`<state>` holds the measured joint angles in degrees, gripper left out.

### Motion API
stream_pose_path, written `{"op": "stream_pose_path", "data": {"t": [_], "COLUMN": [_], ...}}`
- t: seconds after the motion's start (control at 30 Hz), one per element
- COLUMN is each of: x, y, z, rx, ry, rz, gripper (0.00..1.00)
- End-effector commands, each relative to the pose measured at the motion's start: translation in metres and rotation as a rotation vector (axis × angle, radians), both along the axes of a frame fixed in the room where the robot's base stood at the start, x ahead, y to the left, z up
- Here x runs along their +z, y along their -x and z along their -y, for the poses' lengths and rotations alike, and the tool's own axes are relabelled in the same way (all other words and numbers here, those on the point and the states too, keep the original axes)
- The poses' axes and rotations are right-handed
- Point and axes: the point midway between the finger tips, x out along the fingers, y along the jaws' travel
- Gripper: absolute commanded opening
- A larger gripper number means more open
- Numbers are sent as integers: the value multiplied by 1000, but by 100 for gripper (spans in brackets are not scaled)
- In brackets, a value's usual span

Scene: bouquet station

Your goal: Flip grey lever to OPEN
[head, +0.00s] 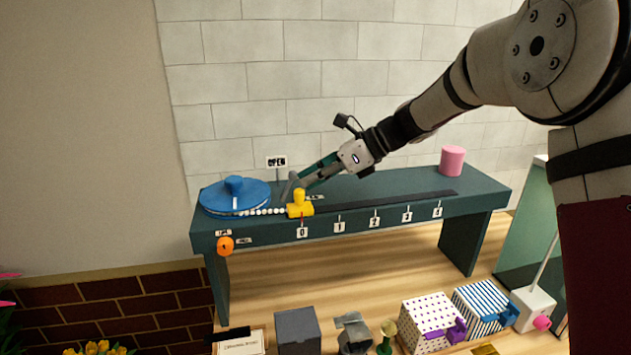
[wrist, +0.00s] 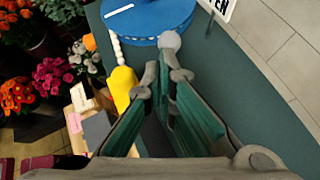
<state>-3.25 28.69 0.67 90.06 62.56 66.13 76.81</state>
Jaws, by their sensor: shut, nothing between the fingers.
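The grey lever shows in the wrist view as a pale round knob (wrist: 169,41), just ahead of my fingertips and against the edge of the blue disc (wrist: 150,18). In the head view the lever is hard to tell from my grey fingertips. My gripper (head: 292,187) is shut and empty, low over the left part of the green bench; it also shows in the wrist view (wrist: 165,75). I cannot tell whether a fingertip touches the knob. The OPEN sign (head: 277,162) stands behind, beside the blue disc.
A yellow slider (head: 299,208) sits in front of my fingertips, with white beads (head: 262,212) leading to the disc. A dark slot and number tags run right along the bench (head: 400,220). A pink cylinder (head: 452,160) stands at the back right. An orange knob (head: 225,246) is on the front.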

Motion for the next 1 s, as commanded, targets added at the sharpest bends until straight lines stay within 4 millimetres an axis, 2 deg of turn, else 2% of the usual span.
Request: {"op": "stream_pose_path", "data": {"t": [0.13, 0.6, 1.0], "x": [8, 16, 19], "y": [4, 7, 7], "z": [-9, -24, -24], "rx": [5, 1, 1], "ry": [101, 91, 90], "rz": [32, 24, 25], "gripper": [0, 0, 0]}}
